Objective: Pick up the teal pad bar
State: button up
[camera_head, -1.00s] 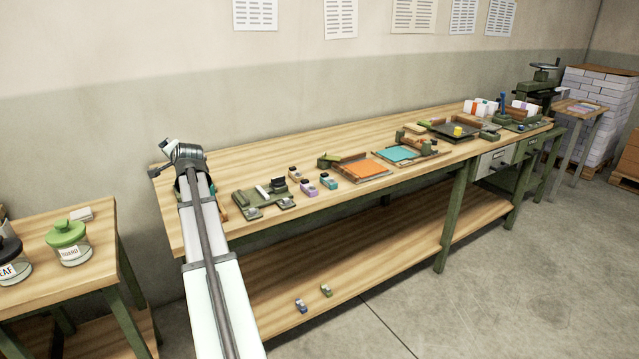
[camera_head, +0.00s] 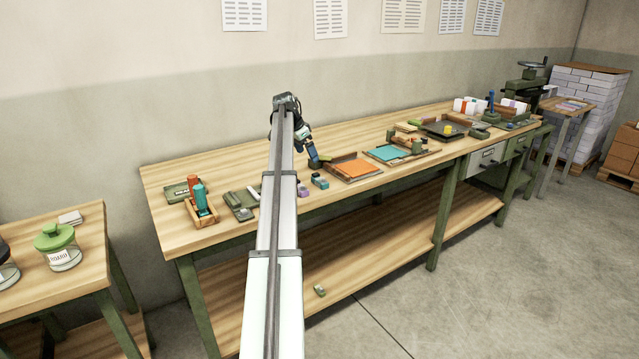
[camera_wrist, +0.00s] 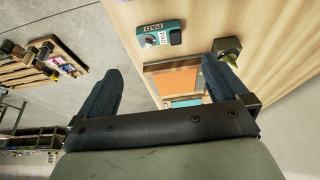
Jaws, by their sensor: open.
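The teal pad bar (camera_head: 320,181) is a small block on the long workbench, just right of my arm and left of the orange tray in the head view. My gripper (camera_head: 313,155) is above the bench, a little behind the bar. In the wrist view my gripper (camera_wrist: 162,72) has its two dark blue fingers wide apart with nothing between them. The bar lies beyond the fingertips and is not touched.
The orange tray (camera_head: 378,175) and the teal tray (camera_head: 368,153) are to the right. A wooden rack (camera_head: 209,217) holds orange and teal pieces at the left. The bench front edge is close to the bar.

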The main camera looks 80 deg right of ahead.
send_over(320, 179)
jog(key=w+a, duration=0.2)
notch_tip(320, 179, down, 8)
jog(key=shift+w+a+r, duration=0.1)
jog(key=shift+r, duration=0.05)
jog(key=shift+s+x, duration=0.2)
jog(key=shift+x, duration=2.35)
jog(key=shift+r, duration=0.1)
jog(key=shift+c, duration=0.2)
jog(key=c, duration=0.9)
jog(key=shift+c, duration=0.6)
jog(key=shift+r, duration=0.15)
